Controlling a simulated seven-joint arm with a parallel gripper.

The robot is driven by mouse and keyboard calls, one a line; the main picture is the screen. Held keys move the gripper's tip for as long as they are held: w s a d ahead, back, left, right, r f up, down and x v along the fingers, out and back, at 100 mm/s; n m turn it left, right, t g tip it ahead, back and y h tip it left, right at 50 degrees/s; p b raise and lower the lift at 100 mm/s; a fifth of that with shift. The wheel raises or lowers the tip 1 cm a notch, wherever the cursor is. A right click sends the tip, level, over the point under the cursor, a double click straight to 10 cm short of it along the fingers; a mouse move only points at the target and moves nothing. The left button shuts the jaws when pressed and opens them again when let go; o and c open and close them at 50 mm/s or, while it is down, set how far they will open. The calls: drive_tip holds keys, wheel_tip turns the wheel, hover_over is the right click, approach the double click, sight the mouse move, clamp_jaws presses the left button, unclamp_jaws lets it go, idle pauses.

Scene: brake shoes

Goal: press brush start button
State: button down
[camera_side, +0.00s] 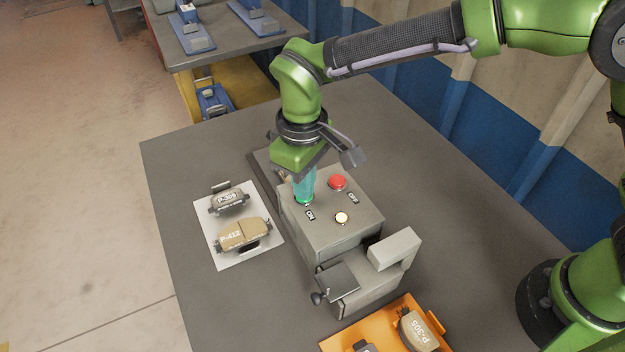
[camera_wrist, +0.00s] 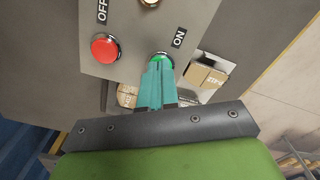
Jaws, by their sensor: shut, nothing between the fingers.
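The green start button (camera_wrist: 160,58) is marked ON and sits on the top of a grey machine box (camera_side: 345,215). My gripper (camera_side: 304,200) points down with its teal fingers together and empty. The fingertips are right at the green button and cover most of it in the side view. In the wrist view the fingers (camera_wrist: 156,70) reach the near edge of the button. I cannot tell how far the button is pressed in. A red button (camera_side: 338,181) marked OFF is beside it, and a small lit yellowish lamp (camera_side: 342,217) is on the same panel.
Two brake shoes, one marked P-412 (camera_side: 243,235), lie on a white sheet (camera_side: 232,260) left of the box. An orange tray (camera_side: 335,343) with more shoes is at the front. A grey bracket (camera_side: 395,249) rises from the box's front. The right of the table is clear.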

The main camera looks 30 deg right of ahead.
wheel_tip(320, 180, up, 7)
idle(0.8)
idle(0.4)
drive_tip(key=shift+w+f, duration=0.1)
drive_tip(key=shift+f, duration=0.05)
drive_tip(key=shift+s+d+f+m+y, duration=0.2)
drive_tip(key=shift+s+d, duration=0.15)
drive_tip(key=shift+d, duration=0.2)
drive_tip(key=shift+s+d+f+m+y, duration=0.1)
drive_tip(key=shift+s+d+f+m, duration=0.1)
drive_tip(key=shift+s+d, duration=0.25)
drive_tip(key=s+d+r+m+t, duration=0.2)
drive_tip(key=s+d+m, duration=0.1)
drive_tip(key=d, duration=0.5)
drive_tip(key=s+d+r+m+t+y, duration=0.1)
drive_tip(key=s+d+r+m+t, duration=0.1)
drive_tip(key=d, duration=0.7)
drive_tip(key=s+d+r+m+t, duration=0.3)
drive_tip(key=s+d, duration=0.3)
drive_tip(key=d, duration=0.3)
drive_tip(key=shift+s+m, duration=0.25)
drive_tip(key=shift+m, duration=0.35)
